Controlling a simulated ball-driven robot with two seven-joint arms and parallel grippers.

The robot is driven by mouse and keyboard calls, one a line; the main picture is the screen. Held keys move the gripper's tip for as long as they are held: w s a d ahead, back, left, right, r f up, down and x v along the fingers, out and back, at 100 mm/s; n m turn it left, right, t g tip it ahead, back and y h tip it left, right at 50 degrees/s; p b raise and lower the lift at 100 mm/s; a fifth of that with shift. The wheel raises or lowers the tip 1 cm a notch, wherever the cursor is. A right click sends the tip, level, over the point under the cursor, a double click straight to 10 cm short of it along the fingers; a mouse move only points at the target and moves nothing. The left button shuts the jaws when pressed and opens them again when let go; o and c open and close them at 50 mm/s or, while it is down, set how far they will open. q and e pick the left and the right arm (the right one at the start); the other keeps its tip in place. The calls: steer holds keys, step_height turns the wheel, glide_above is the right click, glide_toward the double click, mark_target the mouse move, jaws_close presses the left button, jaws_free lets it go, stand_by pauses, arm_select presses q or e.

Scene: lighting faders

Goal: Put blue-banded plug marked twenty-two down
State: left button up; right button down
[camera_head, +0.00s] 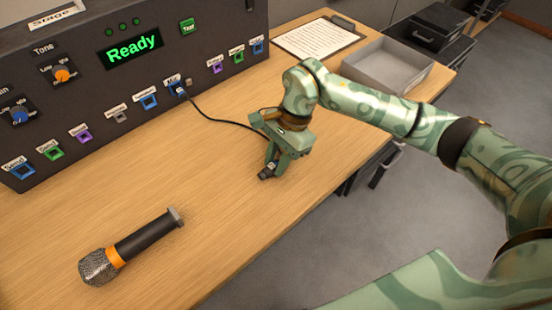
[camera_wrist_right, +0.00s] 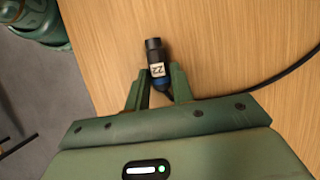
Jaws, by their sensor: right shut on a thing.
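The blue-banded plug (camera_wrist_right: 154,56) has a black body, a blue band and a white label reading 22. My right gripper (camera_wrist_right: 160,76) is shut on it, with the plug's black end sticking out past the fingertips. In the head view my right gripper (camera_head: 272,162) points down close over the wooden table, and the dark end of the plug (camera_head: 266,173) shows at the fingertips. I cannot tell whether the plug touches the table. Its black cable (camera_head: 222,123) runs to a blue-framed socket on the panel. My left gripper is not in view.
The dark panel (camera_head: 85,100) with coloured sockets and a green "Ready" display stands along the back left. A microphone (camera_head: 135,245) with an orange ring lies front left. A clipboard (camera_head: 318,37) and grey tray (camera_head: 388,65) are at the far right. Bare table surrounds the gripper.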

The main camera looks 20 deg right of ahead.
steer(key=shift+f, duration=0.35)
steer(key=c, duration=1.2)
jaws_free()
steer(key=shift+r, duration=0.1)
steer(key=shift+r, duration=0.15)
steer(key=p+v, duration=0.2)
steer(key=v, duration=1)
steer(key=shift+r+p, duration=0.15)
steer(key=shift+p, duration=0.25)
